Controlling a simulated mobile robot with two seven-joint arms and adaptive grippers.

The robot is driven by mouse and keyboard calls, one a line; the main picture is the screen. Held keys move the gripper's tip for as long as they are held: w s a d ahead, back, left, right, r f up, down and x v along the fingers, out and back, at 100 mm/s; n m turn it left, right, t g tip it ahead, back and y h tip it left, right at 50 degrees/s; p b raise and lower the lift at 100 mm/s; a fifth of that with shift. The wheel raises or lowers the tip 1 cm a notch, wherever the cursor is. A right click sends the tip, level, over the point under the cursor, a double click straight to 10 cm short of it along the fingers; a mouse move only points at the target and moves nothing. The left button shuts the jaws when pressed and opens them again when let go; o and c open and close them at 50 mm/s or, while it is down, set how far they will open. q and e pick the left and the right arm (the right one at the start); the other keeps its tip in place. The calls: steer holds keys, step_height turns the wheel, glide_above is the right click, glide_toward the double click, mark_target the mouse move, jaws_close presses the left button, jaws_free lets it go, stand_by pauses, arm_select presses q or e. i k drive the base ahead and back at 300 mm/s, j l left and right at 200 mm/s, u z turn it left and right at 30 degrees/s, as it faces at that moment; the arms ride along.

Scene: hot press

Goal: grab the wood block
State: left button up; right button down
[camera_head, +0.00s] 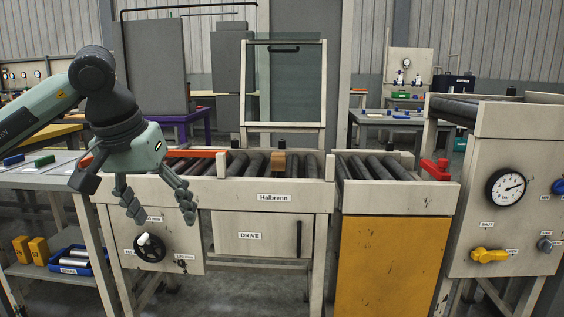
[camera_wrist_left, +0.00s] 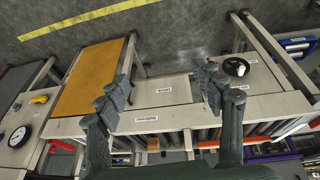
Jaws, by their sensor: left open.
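The wood block (camera_head: 278,162) is a small brown block on the rollers of the conveyor marked "Halbrenn" (camera_head: 272,197), near the middle of the head view. In the left wrist view it shows as a small orange-brown block (camera_wrist_left: 153,145) beyond the conveyor's pale rail. My left gripper (camera_head: 160,207) is open and empty, with its fingers pointing down in front of the conveyor's left part. It is well to the left of the block and apart from it. The gripper's fingers also show spread in the left wrist view (camera_wrist_left: 160,88). My right gripper is in neither view.
A framed clear panel (camera_head: 284,85) stands behind the conveyor. A red-orange bar (camera_head: 190,154) lies along the rollers' left end. A yellow-fronted roller unit (camera_head: 385,260) and a gauge panel (camera_head: 510,190) are at right. A side table (camera_head: 45,180) stands at left.

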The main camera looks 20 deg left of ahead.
mark_target(277, 159)
steer(key=i, duration=1.85)
